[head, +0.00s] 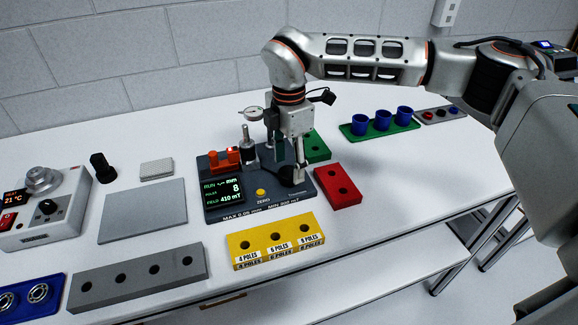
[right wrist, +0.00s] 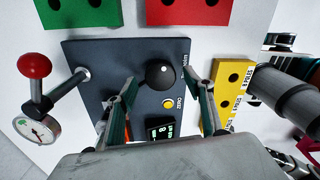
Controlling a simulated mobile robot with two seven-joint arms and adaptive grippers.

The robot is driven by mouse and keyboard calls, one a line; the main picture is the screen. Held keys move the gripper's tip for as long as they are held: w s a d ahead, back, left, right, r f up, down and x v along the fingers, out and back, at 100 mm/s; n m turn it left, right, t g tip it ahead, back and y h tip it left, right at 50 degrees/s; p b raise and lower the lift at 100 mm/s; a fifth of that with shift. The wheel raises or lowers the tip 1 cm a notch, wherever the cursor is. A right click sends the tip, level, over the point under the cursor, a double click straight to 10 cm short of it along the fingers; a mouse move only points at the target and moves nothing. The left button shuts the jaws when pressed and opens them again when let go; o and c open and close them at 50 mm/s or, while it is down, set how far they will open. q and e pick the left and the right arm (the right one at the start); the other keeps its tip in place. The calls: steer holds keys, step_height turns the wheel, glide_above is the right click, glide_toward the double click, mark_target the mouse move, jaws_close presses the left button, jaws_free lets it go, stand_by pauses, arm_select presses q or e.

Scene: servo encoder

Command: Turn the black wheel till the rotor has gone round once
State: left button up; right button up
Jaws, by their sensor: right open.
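A dark encoder test stand (head: 228,208) sits mid-table. Its screen (head: 223,192) shows RUN, 8 poles and a field of 410 mT. My right gripper (head: 289,165) points down over the stand's right part. It is open, its fingers (right wrist: 174,84) on either side of the wheel, with gaps visible. My left gripper is not in view.
A dial gauge (head: 253,113) stands close behind the gripper. A red block (head: 338,187), a green block (head: 317,147) and a yellow pole block (head: 275,240) surround the stand. A grey plate (head: 143,210) lies left. Bare tabletop shows to the right.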

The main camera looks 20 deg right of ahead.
mark_target(289, 172)
step_height(289, 172, up, 10)
steer(key=shift+r, duration=0.25)
stand_by(0.4)
